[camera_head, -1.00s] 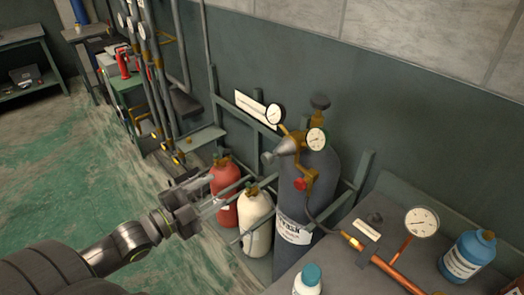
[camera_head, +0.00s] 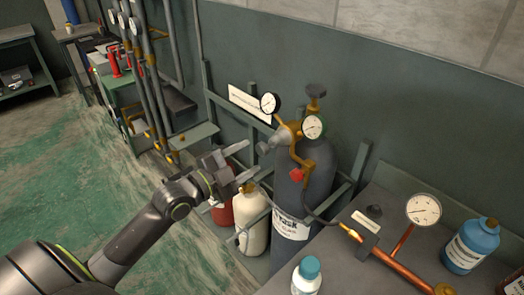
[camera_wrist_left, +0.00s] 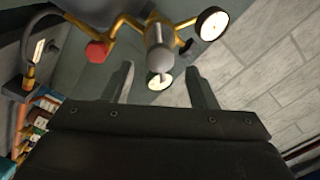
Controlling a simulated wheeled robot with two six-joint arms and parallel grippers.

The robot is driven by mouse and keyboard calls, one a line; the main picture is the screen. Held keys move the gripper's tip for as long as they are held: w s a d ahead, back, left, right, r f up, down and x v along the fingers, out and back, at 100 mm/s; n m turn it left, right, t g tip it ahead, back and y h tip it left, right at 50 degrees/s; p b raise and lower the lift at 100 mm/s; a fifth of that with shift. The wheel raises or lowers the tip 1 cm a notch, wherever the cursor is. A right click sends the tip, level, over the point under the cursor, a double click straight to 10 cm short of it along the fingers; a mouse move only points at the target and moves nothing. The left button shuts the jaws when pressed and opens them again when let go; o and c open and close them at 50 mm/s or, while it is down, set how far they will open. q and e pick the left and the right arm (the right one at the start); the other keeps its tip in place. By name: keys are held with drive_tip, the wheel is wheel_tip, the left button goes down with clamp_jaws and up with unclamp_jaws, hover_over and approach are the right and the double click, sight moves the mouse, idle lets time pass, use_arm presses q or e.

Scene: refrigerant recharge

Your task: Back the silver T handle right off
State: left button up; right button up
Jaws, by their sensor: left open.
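The silver T handle (camera_head: 268,145) sticks out to the left from the brass regulator (camera_head: 300,150) on the tall dark grey cylinder (camera_head: 308,185). In the left wrist view the T handle (camera_wrist_left: 160,60) points toward the camera and appears between the two fingertips. My left gripper (camera_head: 243,162) is open and empty, just left of the handle and slightly lower. A gap shows between its fingertips and the handle. My right gripper is in neither view.
A red knob (camera_head: 296,175) and two gauges (camera_head: 270,103) (camera_head: 312,127) sit close around the handle. A red cylinder (camera_head: 222,212) and a cream cylinder (camera_head: 253,222) stand below the gripper. A bench (camera_head: 335,270) with bottles and a copper pipe is at right.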

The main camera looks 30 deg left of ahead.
sight(259, 151)
use_arm(q)
drive_tip(key=x, duration=0.6)
drive_tip(key=shift+s+p, duration=0.1)
drive_tip(key=shift+p, duration=0.3)
drive_tip(key=c, duration=1)
